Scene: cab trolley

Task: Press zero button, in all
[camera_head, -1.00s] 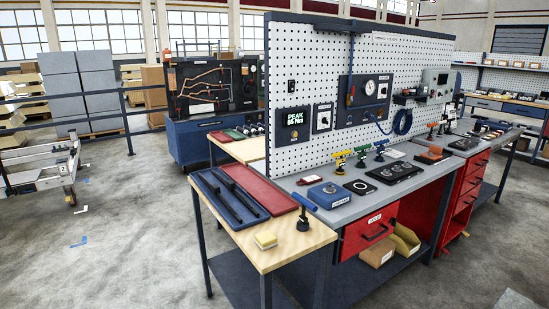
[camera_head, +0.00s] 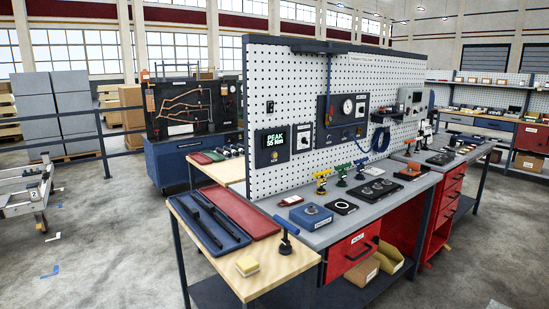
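A dark display box (camera_head: 273,147) with green text reading "PEAK" and a figure in Nm hangs at the left end of the white pegboard. A small round spot (camera_head: 273,156) shows on its lower face; I cannot tell whether this is the zero button, as no label is readable. A blue box (camera_head: 311,216) with a round top fitting and a small label sits on the grey bench below. My gripper is not in view.
The grey bench (camera_head: 340,231) carries colored upright tools and dark plates. Open floor (camera_head: 100,255) lies at left.

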